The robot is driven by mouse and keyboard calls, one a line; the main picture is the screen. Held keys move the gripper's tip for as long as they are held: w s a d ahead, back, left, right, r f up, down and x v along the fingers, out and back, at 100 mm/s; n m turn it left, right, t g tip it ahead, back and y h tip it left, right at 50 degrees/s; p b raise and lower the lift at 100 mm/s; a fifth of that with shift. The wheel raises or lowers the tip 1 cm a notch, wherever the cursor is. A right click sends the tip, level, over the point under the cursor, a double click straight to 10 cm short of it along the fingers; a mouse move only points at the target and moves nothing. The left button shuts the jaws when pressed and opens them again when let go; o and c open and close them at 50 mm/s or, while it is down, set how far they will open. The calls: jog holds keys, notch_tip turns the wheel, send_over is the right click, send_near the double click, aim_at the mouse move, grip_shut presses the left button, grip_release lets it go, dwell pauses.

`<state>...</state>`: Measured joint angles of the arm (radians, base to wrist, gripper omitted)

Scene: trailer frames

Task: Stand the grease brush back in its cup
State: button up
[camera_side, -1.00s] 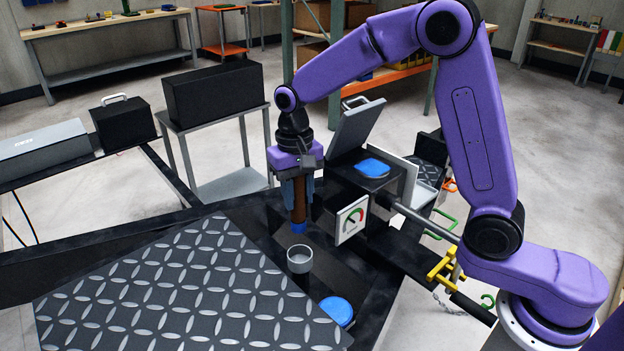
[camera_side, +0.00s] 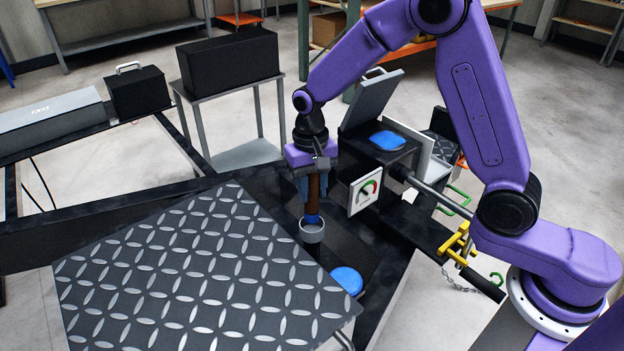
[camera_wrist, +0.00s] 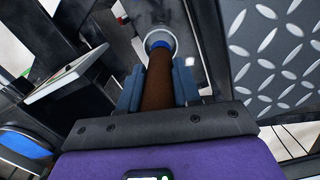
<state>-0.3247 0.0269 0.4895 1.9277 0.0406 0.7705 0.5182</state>
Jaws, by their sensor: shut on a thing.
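The grease brush (camera_side: 314,190) has a brown handle and a blue lower end, and hangs about upright. My gripper (camera_side: 315,186) is shut on its handle; in the wrist view my gripper's blue-grey fingers (camera_wrist: 158,88) sit on both sides of the brown handle (camera_wrist: 158,80). The grey round cup (camera_side: 312,234) stands directly below. The brush's blue end is at the cup's mouth. In the wrist view the blue band (camera_wrist: 160,44) overlaps the cup's pale rim (camera_wrist: 149,38). The very tip is hidden, so I cannot tell how deep it sits.
A tread-patterned plate (camera_side: 190,270) lies left of the cup. A blue round lid-like piece (camera_side: 347,279) is in front of it.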

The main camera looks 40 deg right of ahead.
aim_at(312, 199)
jog(key=shift+f, duration=1.7)
jog(key=o, duration=1.1)
jog(key=r, duration=1.1)
jog(key=w+r, duration=0.1)
jog(key=r, duration=0.5)
jog(key=shift+d+r, duration=0.15)
jog(key=shift+r, duration=0.05)
jog(key=shift+s, duration=0.15)
